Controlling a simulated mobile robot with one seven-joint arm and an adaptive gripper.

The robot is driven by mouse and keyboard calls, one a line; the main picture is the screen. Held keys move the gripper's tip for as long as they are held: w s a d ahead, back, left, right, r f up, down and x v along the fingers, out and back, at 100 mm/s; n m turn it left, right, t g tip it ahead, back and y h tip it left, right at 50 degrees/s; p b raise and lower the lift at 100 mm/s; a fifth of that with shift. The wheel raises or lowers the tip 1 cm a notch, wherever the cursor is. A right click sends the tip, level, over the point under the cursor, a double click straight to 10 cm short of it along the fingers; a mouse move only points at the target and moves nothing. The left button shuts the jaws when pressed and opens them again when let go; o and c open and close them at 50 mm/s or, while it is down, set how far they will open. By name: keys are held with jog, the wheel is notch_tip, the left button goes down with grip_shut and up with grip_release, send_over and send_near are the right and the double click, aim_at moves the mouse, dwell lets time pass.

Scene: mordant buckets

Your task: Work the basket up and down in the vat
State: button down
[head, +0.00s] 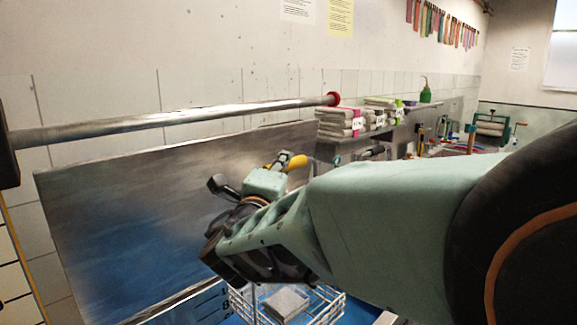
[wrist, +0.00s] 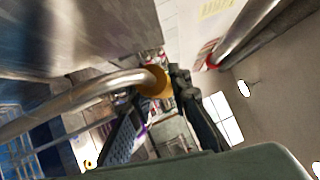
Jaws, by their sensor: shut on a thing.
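The wire basket (head: 335,300) shows at the bottom of the head view, with a grey folded bundle (head: 287,303) inside. Blue liquid or a blue vat interior (head: 205,308) shows around and below it; how deep the basket sits cannot be told. My gripper (head: 222,250) is above and left of the basket. In the wrist view my gripper (wrist: 152,95) is shut on a bent metal handle (wrist: 85,98) at its tan collar (wrist: 156,82). The handle seems to belong to the basket; the join is hidden by my arm in the head view.
A large tilted metal panel (head: 150,215) stands behind my gripper, close to it. A metal rail (head: 180,119) with a red end runs above. Folded cloth stacks (head: 340,122) and a green bottle (head: 425,95) stand on the far counter.

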jog(key=b, duration=0.7)
send_over(285, 299)
jog(key=shift+f, duration=3.6)
jog(key=shift+w+f+b, duration=0.1)
jog(key=shift+f+b, duration=7.8)
jog(key=shift+f, duration=4.8)
